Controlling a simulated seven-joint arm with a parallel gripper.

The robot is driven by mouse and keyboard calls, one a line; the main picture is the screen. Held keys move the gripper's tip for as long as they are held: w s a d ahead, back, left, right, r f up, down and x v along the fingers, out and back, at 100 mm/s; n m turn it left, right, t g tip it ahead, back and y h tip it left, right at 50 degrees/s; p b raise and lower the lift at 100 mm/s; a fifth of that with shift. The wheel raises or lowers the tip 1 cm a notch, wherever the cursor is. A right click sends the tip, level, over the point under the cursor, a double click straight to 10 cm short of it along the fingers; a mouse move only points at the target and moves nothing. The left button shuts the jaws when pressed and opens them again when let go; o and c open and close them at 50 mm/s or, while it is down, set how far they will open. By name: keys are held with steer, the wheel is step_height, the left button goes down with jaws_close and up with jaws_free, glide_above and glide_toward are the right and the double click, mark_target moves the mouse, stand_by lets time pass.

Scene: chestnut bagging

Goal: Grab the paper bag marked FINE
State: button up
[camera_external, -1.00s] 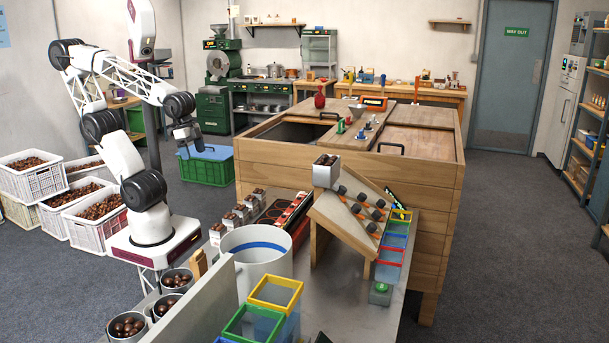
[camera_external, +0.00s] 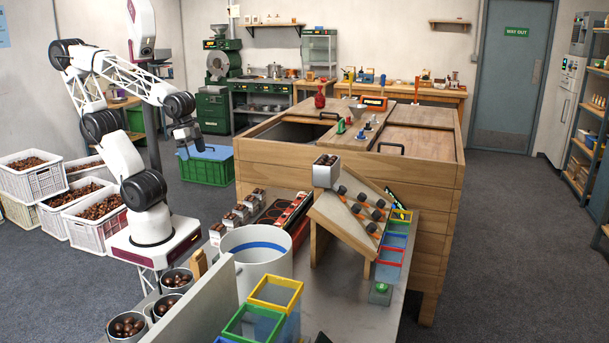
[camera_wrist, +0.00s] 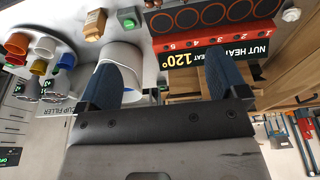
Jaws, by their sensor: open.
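Several small pale bags or boxes with dark contents and small labels (camera_external: 230,221) stand in a row on the worktop, left of the red heater panel, in the external view. Their print is too small to read, so I cannot tell which one is marked FINE. My gripper (camera_external: 190,150) hangs in the air left of this row and higher up, pointing down. In the wrist view my gripper (camera_wrist: 170,78) has its two dark blue fingers wide apart with nothing held between them. No bag marked FINE can be made out in the wrist view.
A large white cylinder with a blue band (camera_external: 256,262) stands in front of the bags. The red nut heater panel (camera_wrist: 205,38) shows in the wrist view. A sloped wooden rack (camera_external: 340,225) stands to the right. Metal cups of chestnuts (camera_external: 127,326) are at the front left.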

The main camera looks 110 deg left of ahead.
steer(key=w+d+f+t+h, duration=0.2)
steer(key=w+d+f, duration=0.4)
steer(key=w+d, duration=0.3)
steer(key=n+t, duration=0.1)
steer(key=t, duration=0.5)
glide_above(202, 257)
steer(key=s, duration=0.2)
steer(key=f, duration=0.9)
steer(key=a+f, duration=0.1)
steer(key=f, duration=0.3)
steer(key=shift+w+f, duration=0.15)
steer(key=shift+w, duration=0.05)
steer(key=s+d+f+t+y, duration=0.1)
steer(key=s+f+t+y, duration=0.1)
steer(key=s+f, duration=0.3)
steer(key=shift+s+d+f+t+y, duration=0.35)
steer(key=shift+f+t+y, duration=0.05)
steer(key=shift+f+y, duration=0.35)
steer(key=shift+w, duration=0.1)
steer(key=shift+x, duration=1.25)
steer(key=shift+x, duration=2.6)
